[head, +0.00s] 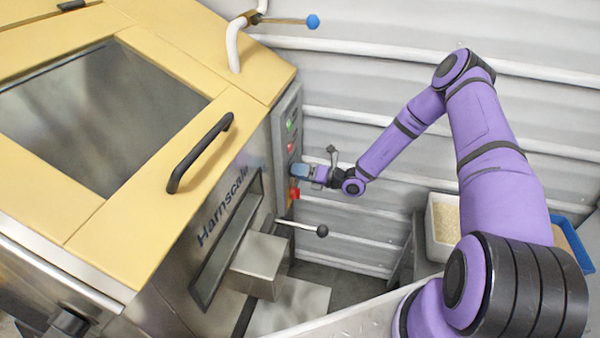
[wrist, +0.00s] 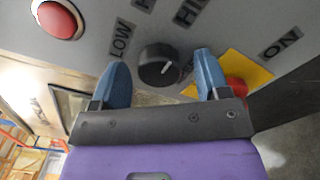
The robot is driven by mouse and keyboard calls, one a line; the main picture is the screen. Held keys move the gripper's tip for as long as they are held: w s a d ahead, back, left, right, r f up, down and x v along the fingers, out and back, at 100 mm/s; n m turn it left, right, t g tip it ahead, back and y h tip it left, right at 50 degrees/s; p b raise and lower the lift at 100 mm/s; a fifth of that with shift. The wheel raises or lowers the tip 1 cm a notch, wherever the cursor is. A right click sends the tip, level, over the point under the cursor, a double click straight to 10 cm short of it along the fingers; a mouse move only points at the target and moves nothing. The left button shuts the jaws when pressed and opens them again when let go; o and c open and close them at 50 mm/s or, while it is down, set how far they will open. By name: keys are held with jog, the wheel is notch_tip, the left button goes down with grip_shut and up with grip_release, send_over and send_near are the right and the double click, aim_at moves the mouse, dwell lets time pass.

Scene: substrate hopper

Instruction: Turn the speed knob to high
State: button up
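The speed knob (wrist: 159,65) is a round black knob with a white pointer line, on the grey control panel (wrist: 215,35). In the wrist view the LOW label (wrist: 120,39) is at its upper left and the partly cut-off HIGH label (wrist: 189,12) is at its upper right. The pointer mark shows on the knob's lower right part. My gripper (wrist: 160,62) is open, with a blue fingertip on each side of the knob and a visible gap to each. In the head view my gripper (head: 301,171) is at the panel and hides the knob.
A red button (wrist: 57,18) is at the wrist view's upper left. A red switch (wrist: 236,88) on a yellow plate (wrist: 247,71) sits close beside the right finger. In the head view a black-knobbed lever (head: 305,228) sticks out below my gripper.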

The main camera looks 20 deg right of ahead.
jog(key=v, duration=1.1)
jog(key=shift+a, duration=0.1)
jog(key=s+a+r+n+g+h, duration=0.2)
jog(key=s+r+n+g, duration=0.2)
jog(key=r+n, duration=0.4)
jog(key=s+a+r+n+g+h, duration=0.2)
jog(key=s+r+n+g, duration=0.15)
jog(key=r+n, duration=0.55)
jog(key=s+a+r+n+g+h, duration=0.2)
jog(key=s+r+n+g, duration=0.25)
jog(key=r, duration=0.65)
jog(key=s+d+r+n+t+h, duration=0.2)
jog(key=s+r+n+t+h, duration=0.1)
jog(key=s+r+n, duration=0.4)
jog(key=s+d+r+n+t+h, duration=0.1)
jog(key=s+r+n+t+h, duration=0.3)
jog(key=s+r, duration=0.6)
jog(key=s+n+h, duration=0.2)
jog(key=s, duration=0.2)
jog(key=shift+d+r+n, duration=0.2)
jog(key=shift+d+n, duration=0.15)
